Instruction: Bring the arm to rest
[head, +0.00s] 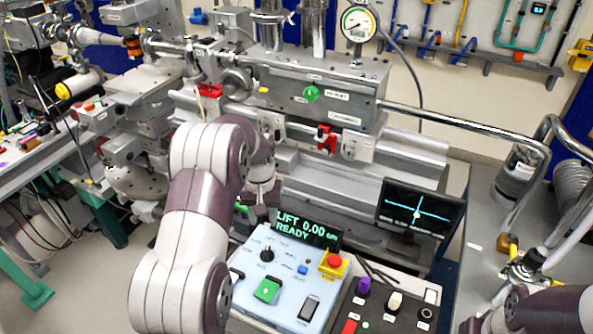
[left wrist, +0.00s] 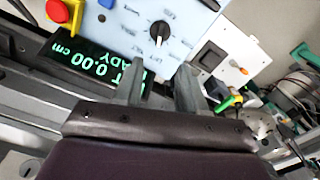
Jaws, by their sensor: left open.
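My left arm (head: 190,225) is white and purple and reaches in from the lower left of the head view. It bends over at the top, and its gripper (head: 262,210) hangs just behind the control box. In the left wrist view the two grey fingers (left wrist: 162,72) are apart with nothing between them. They point toward the pale blue control panel (left wrist: 130,22). Whether the fingertips touch the panel I cannot tell.
The control box (head: 250,262) has a display (head: 305,228) reading "LIFT 0.00 cm READY", a green switch (head: 267,290) and a red stop button (head: 334,261). A dark monitor (head: 420,207) stands to its right. Metal beamline equipment (head: 320,90) fills the space behind.

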